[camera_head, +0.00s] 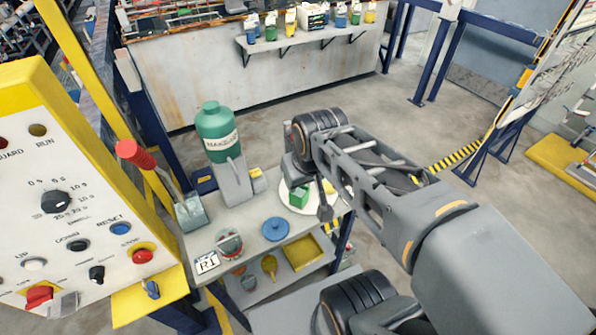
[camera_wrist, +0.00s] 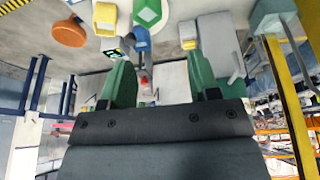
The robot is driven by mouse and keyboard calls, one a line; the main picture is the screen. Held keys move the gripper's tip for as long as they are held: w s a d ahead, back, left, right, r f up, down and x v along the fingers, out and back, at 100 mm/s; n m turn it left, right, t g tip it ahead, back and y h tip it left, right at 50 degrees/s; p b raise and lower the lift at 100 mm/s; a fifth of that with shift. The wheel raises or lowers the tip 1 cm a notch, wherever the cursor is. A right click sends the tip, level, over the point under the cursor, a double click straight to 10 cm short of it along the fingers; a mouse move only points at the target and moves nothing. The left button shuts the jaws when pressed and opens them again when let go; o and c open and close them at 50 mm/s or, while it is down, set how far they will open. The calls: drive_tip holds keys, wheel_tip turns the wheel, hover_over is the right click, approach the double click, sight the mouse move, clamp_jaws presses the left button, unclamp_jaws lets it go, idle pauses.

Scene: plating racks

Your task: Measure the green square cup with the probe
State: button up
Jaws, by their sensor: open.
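The green square cup (camera_head: 299,195) stands on a round white plate (camera_head: 286,204) on the table. In the wrist view the green cup (camera_wrist: 148,12) is at the top edge, partly cut off. I cannot tell whether this is the probe; no probe is clearly identifiable.
A green bottle (camera_head: 217,130) stands in a grey holder left of the cup. A blue disc (camera_head: 275,229) is near the front edge. A red-handled tool (camera_head: 135,150) is at left. The wrist view shows a yellow cup (camera_wrist: 105,18) and orange dish (camera_wrist: 68,33).

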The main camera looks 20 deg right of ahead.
drive_tip(key=w+d+f+n+g+b, duration=0.1)
drive_tip(key=w+d+n+g, duration=0.1)
drive_tip(key=w+d, duration=0.35)
drive_tip(key=w+d+f+n+g+b, duration=0.1)
drive_tip(key=w+d+n+g, duration=0.15)
drive_tip(key=w, duration=0.65)
drive_tip(key=shift+t, duration=0.25)
drive_tip(key=f, duration=1.3)
drive_tip(key=shift+d+f+p, duration=0.15)
drive_tip(key=shift+d+p, duration=0.05)
drive_tip(key=shift+p, duration=0.2)
drive_tip(key=shift+c, duration=0.3)
clamp_jaws()
